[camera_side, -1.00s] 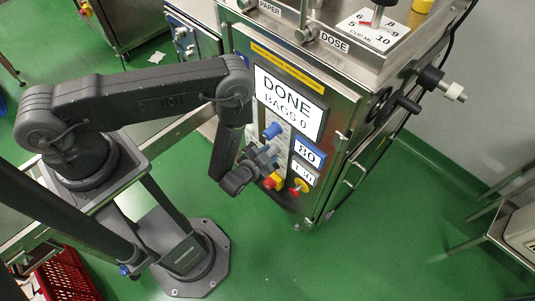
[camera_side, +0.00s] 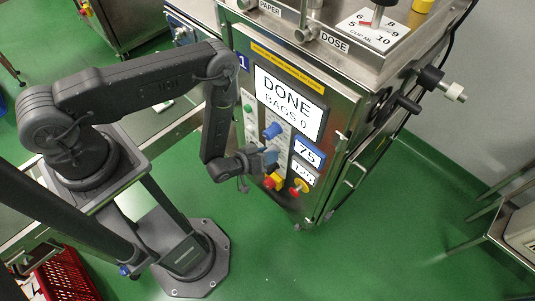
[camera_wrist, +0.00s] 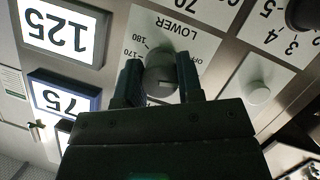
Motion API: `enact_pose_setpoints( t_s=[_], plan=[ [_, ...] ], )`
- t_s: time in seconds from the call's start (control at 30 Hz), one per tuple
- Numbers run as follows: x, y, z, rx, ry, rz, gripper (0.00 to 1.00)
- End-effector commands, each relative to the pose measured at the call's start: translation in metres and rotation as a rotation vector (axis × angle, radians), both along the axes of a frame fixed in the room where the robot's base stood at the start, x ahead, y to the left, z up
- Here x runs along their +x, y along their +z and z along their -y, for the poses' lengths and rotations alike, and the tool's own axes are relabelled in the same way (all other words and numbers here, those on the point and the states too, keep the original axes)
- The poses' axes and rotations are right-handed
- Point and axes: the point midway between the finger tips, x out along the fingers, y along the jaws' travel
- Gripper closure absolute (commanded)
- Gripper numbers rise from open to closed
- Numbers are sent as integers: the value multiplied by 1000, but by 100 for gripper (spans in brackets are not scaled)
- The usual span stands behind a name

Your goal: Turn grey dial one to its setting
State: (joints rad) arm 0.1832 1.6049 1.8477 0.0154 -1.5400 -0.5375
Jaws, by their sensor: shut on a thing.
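The grey dial (camera_wrist: 160,70) sits on a white plate marked LOWER, with 170, 180 and OFF printed around it, upside down in the wrist view. My gripper (camera_wrist: 160,82) is shut on this dial, one blue-grey finger on each side. In the side view my gripper (camera_side: 262,159) is at the lower part of the machine's front panel and hides the dial there. A blue-framed display (camera_side: 307,152) reads 75. The white display below it (camera_side: 303,174) is small in the side view; the wrist view shows a display (camera_wrist: 63,32) reading 125.
A blue knob (camera_side: 272,130) sits just above my gripper, and red and yellow knobs (camera_side: 273,181) just below. A large screen (camera_side: 289,102) reads DONE, BAGS 0. A pale round button (camera_wrist: 258,93) is right of the dial in the wrist view. Green floor lies open in front.

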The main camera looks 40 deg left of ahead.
Motion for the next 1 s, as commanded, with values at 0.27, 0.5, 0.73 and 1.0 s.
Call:
enact_pose_setpoints(
  t_s=[0.27, 0.5, 0.73, 1.0],
  plan=[
    [0, 0, -1, -183, 1, 3, 90],
    [0, 0, 0, -268, 0, 2, 90],
    [0, 1, 0, -295, 1, 4, 90],
    [1, 1, 0, -296, 2, 4, 90]
  ],
)
